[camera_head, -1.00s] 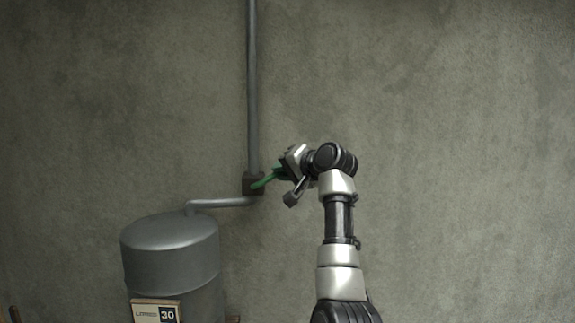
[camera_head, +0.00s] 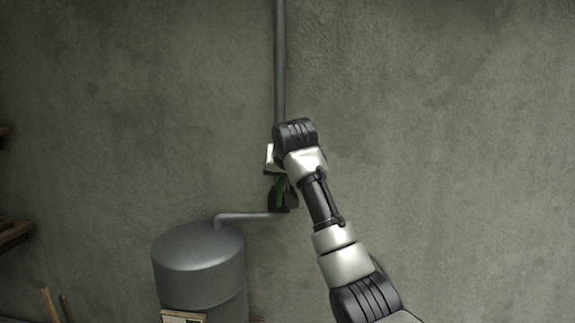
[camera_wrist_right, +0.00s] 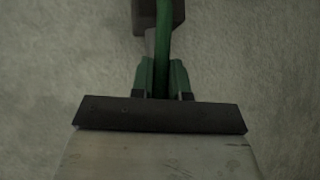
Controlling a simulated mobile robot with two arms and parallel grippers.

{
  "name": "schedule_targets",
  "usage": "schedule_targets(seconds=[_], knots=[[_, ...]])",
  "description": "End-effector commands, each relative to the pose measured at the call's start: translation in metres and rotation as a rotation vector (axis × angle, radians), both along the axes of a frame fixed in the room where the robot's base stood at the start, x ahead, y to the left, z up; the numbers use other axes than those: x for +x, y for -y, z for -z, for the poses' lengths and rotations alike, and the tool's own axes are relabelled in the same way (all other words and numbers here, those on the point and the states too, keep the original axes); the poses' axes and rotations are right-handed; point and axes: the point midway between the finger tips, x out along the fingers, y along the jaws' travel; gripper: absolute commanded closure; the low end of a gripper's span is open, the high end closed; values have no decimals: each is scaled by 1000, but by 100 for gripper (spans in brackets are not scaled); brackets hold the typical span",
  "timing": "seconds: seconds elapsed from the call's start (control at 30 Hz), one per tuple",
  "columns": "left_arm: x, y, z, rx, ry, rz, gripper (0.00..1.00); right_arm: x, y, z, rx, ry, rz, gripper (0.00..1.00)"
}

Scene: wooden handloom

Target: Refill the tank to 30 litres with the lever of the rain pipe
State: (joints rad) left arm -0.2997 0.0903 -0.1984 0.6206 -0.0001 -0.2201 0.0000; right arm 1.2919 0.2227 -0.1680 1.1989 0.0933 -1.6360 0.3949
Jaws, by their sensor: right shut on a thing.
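The grey metal tank (camera_head: 198,262) stands at the lower left of the head view. A thin pipe (camera_head: 248,217) joins it to a dark valve block (camera_head: 291,203) on the rain pipe (camera_head: 280,70). The green lever (camera_head: 279,190) at the block points steeply up; my arm partly hides it. My right gripper (camera_head: 279,180) is shut on the lever. In the right wrist view the lever (camera_wrist_right: 163,35) runs between the two fingers (camera_wrist_right: 163,78). The tank's label plate (camera_head: 183,317) is cut off, so its number cannot be read. My left gripper is not in view.
A plain grey wall (camera_head: 450,120) fills the background. Wooden parts (camera_head: 15,236) show at the left edge, and wooden sticks (camera_head: 50,305) stand at the lower left. The wall area right of my arm is clear.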

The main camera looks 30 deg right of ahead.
Motion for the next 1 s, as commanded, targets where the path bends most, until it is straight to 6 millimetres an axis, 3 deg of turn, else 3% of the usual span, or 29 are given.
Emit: schedule_targets(seconds=[0.5, 0.87, 0.9, 1.0], knots=[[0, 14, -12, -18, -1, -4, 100, 6, -11, 0, -128, -78, -4, 100], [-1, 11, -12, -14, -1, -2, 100, 6, -11, 1, -131, -81, -4, 100], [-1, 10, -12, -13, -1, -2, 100, 6, -11, 1, -132, -81, -5, 78], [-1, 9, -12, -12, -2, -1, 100, 6, -11, 0, -130, -80, -4, 63]])
